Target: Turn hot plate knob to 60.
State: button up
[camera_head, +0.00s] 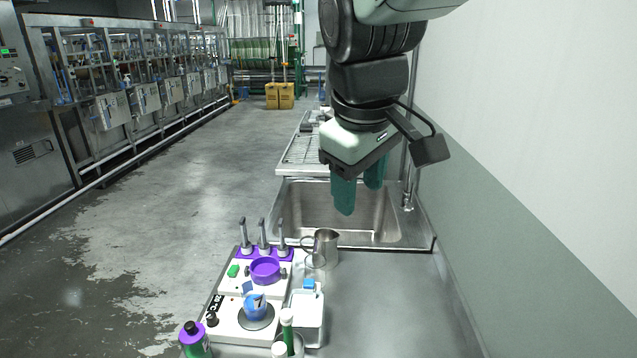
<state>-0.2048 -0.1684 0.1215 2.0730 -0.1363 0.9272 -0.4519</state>
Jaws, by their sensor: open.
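The hot plate (232,333) is a white unit at the lower left of the metal counter. A dark round plate is on its top, with a blue vessel (256,306) on it. A small black knob (212,319) is at the hot plate's left side, beside a black label. The knob's setting is too small to read. My gripper (359,192) hangs over the sink, well above, behind and to the right of the knob. Its two teal fingers point down, apart and empty.
A purple bowl (265,270) and a purple rack with several upright tools stand behind the hot plate. A metal pitcher (325,248) stands by the sink (300,210). Bottles stand in front, and a white container (306,318) is at right. The counter's right side is clear, beside the wall.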

jog(key=w+a+f+n+g, duration=0.1)
jog(key=w+a+f+n, duration=0.6)
jog(key=a, duration=0.4)
jog(key=n+g, duration=0.3)
jog(key=n, duration=0.7)
send_over(211, 315)
notch_tip(211, 315, down, 23)
notch_tip(211, 315, down, 11)
jog(key=shift+r, duration=0.2)
grip_shut()
